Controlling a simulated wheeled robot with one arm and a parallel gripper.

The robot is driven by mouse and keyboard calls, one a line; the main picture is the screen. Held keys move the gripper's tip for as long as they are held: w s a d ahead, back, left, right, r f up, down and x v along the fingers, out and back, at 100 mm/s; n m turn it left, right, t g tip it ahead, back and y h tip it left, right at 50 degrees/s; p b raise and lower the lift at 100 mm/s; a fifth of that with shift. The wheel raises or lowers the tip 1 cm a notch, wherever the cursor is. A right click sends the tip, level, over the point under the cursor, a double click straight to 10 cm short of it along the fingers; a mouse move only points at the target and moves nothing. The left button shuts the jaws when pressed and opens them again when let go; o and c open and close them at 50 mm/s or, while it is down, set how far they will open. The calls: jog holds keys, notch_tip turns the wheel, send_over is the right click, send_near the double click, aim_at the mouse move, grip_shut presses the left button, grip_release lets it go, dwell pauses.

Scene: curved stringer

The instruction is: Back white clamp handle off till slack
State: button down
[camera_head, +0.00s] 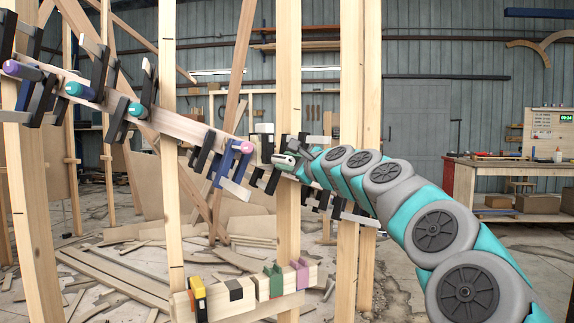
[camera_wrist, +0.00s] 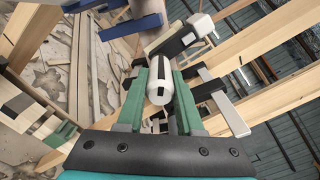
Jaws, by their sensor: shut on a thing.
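The white clamp handle (camera_wrist: 159,92) shows end-on in the wrist view, with dark marks along it. It sits between the green fingers of my gripper (camera_wrist: 163,82), which is shut on it. The clamp's dark and pale bar parts (camera_wrist: 190,36) lie just beyond the fingers. In the head view my gripper (camera_head: 298,160) is at this clamp, at the right part of the sloping wooden stringer (camera_head: 186,127). My gripper partly hides the handle there. I cannot tell whether the clamp's pad touches the wood.
A lower rail holds a yellow clamp (camera_head: 197,291) and others. Upright posts (camera_head: 288,110) stand close by.

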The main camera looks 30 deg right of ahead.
jog(key=n+b, duration=0.2)
jog(key=n, duration=0.3)
jog(key=shift+f+n+b, duration=0.1)
jog(key=shift+n+b, duration=0.2)
jog(key=shift+b, duration=0.1)
jog(key=n+b, duration=0.4)
jog(key=n, duration=0.2)
jog(key=shift+n+b, duration=0.7)
jog(key=shift+n, duration=0.4)
jog(key=n+b, duration=0.2)
jog(key=n, duration=0.1)
jog(key=shift+w+n, duration=0.1)
jog(key=shift+n, duration=0.2)
jog(key=n+b, duration=0.2)
jog(key=n, duration=0.4)
jog(key=c, duration=0.5)
grip_release()
jog(key=shift+c, duration=0.2)
jog(key=shift+r, duration=0.2)
